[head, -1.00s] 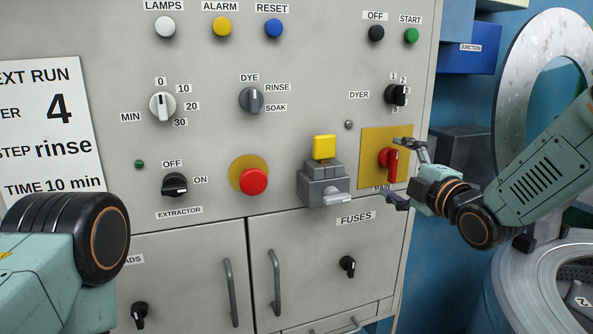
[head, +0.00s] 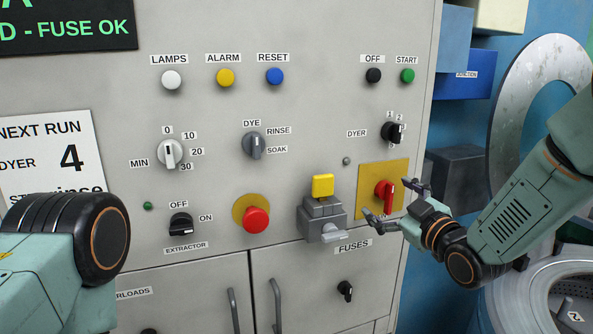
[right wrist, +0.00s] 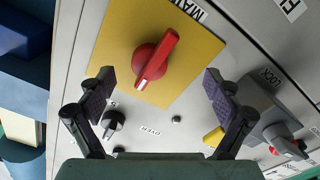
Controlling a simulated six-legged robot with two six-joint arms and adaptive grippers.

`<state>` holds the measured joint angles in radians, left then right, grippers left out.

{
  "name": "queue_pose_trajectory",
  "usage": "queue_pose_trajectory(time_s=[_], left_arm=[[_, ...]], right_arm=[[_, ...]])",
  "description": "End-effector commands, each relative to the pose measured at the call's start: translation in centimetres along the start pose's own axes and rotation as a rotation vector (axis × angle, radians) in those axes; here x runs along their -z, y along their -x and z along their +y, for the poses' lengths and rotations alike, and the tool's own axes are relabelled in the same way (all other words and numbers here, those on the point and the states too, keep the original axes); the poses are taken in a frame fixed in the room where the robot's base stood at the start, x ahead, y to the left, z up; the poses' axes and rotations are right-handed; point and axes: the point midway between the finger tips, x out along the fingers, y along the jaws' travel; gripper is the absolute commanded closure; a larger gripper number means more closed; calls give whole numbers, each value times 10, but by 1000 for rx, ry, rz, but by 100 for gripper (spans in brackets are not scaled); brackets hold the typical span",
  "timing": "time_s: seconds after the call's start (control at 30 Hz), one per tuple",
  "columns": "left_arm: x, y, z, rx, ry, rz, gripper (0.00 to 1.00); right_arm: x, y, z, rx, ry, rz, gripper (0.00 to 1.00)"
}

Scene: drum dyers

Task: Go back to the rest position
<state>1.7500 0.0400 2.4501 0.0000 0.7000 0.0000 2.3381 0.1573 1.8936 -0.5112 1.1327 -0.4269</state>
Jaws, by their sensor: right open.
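My right gripper (head: 398,203) is open in front of the red rotary handle (head: 384,194) on its yellow plate (head: 368,177), at the right side of the grey control panel. In the right wrist view the red handle (right wrist: 155,60) shows beyond the open, empty fingers (right wrist: 160,85), on the yellow plate (right wrist: 125,45). Nothing is between the fingertips. My left arm shows only as a rounded link at the lower left of the head view. The left gripper is out of view.
A grey box with a yellow block (head: 323,186) and a lever juts from the panel just left of my right gripper. A red push button (head: 256,219) is farther left. Right of the panel stand a dark box (head: 455,178) and an open round drum door (head: 508,110).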

Motion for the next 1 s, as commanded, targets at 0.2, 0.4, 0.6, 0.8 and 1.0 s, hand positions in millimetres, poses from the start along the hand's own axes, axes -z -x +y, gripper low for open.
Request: queue_pose_trajectory(time_s=[0.2,0.4,0.6,0.8,1.0], left_arm=[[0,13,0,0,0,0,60],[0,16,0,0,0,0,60],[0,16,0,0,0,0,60],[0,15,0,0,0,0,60],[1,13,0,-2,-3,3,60]], right_arm=[[3,0,2,0,-147,0,9],[3,0,2,0,-209,0,9],[3,0,1,0,-217,0,9],[2,0,1,0,-217,-2,9],[-9,3,-3,-4,-234,-22,9]])
